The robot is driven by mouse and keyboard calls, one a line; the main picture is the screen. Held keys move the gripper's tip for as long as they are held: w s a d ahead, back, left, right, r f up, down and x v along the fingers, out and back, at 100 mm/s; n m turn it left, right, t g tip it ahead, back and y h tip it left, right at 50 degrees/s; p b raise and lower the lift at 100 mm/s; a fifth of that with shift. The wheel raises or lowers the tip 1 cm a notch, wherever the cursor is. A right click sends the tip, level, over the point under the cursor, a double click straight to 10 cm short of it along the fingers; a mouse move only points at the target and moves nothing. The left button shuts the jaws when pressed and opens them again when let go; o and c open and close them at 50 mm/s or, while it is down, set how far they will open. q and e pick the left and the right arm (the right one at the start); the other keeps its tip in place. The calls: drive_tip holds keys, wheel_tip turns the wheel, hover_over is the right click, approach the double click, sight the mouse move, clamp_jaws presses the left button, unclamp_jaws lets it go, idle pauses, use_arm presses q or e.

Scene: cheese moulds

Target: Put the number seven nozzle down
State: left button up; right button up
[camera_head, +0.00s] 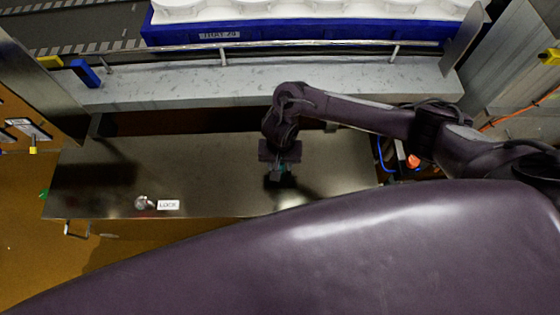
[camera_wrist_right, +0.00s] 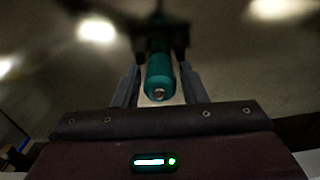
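The nozzle (camera_wrist_right: 160,75) is a teal cylinder with a small metal tip, seen end-on in the right wrist view. It sits between the two fingers of my right gripper (camera_wrist_right: 158,88), which look closed on its sides. In the head view my right gripper (camera_head: 281,174) is over the dark metal table top, and only a small bit of teal shows there. A dark shape and shadow lie just beyond the nozzle; whether the nozzle touches the surface I cannot tell. No number can be read on it. My left gripper is not in view.
The metal table top (camera_head: 220,185) is mostly bare, with a round lock knob (camera_head: 142,203) and a LOCK label (camera_head: 168,205) at its front left. Behind it run a pale ledge (camera_head: 180,88), a rail (camera_head: 300,43) and a blue crate (camera_head: 270,32) of white moulds.

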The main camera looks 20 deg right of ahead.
drive_tip(key=shift+o, duration=0.7)
